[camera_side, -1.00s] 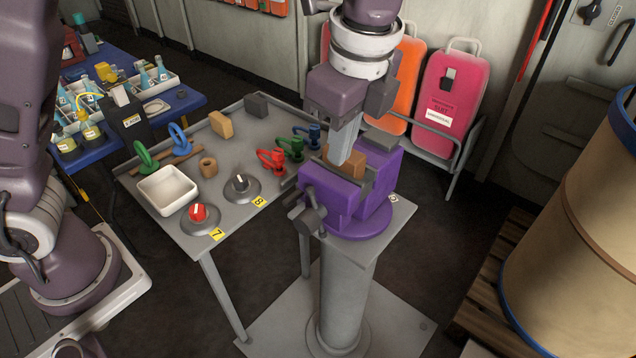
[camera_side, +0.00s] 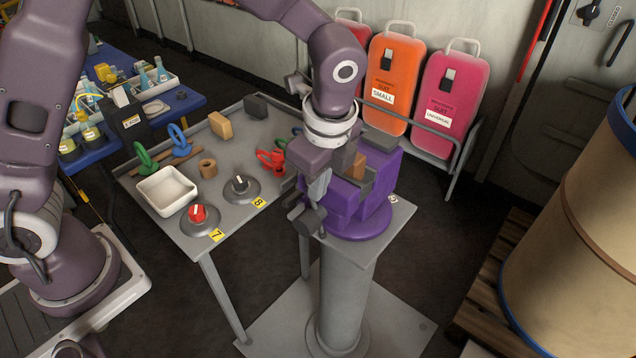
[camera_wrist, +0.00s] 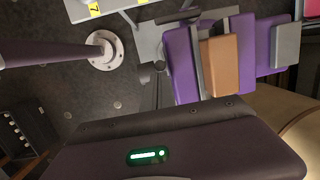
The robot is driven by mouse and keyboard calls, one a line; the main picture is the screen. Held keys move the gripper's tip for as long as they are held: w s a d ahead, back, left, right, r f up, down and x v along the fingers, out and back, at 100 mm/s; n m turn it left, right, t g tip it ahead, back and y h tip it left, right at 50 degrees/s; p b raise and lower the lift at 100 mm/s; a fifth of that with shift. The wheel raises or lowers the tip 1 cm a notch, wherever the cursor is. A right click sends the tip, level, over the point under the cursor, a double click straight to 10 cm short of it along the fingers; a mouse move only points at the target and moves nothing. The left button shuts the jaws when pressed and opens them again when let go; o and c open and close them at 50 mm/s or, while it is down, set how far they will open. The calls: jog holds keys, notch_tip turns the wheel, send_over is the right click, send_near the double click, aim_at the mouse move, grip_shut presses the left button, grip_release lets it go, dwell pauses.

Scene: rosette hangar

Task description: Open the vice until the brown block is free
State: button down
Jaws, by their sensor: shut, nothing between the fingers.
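The purple vice (camera_side: 372,198) stands on a grey pedestal. The brown block (camera_side: 357,165) sits between its jaws, partly hidden by my arm in the side view. In the wrist view the block (camera_wrist: 221,66) lies between the jaws of the vice (camera_wrist: 181,65); I cannot tell whether both jaws touch it. The vice's dark handle (camera_side: 307,218) is at its front left. My gripper (camera_side: 317,194) is shut and empty, pointing down just above and beside the handle. I cannot tell whether its fingers touch the handle. The fingertips do not show clearly in the wrist view.
A grey table (camera_side: 228,163) to the left holds a white tray (camera_side: 167,190), a red knob (camera_side: 198,213), a dark knob (camera_side: 240,184) and colored clamps. A large barrel (camera_side: 580,210) stands at the right. Orange (camera_side: 397,80) and pink (camera_side: 455,95) cases stand behind.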

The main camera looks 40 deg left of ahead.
jog(key=shift+a, duration=0.1)
jog(key=shift+a+h, duration=0.2)
jog(key=shift+h, duration=0.2)
jog(key=shift+a, duration=0.15)
jog(key=a+f+h, duration=0.7)
jog(key=a+f, duration=0.1)
jog(key=f, duration=0.1)
jog(key=shift+a+f, duration=0.15)
jog(key=shift+a, duration=0.1)
dwell(1.0)
jog(key=shift+s, duration=0.1)
dwell(1.1)
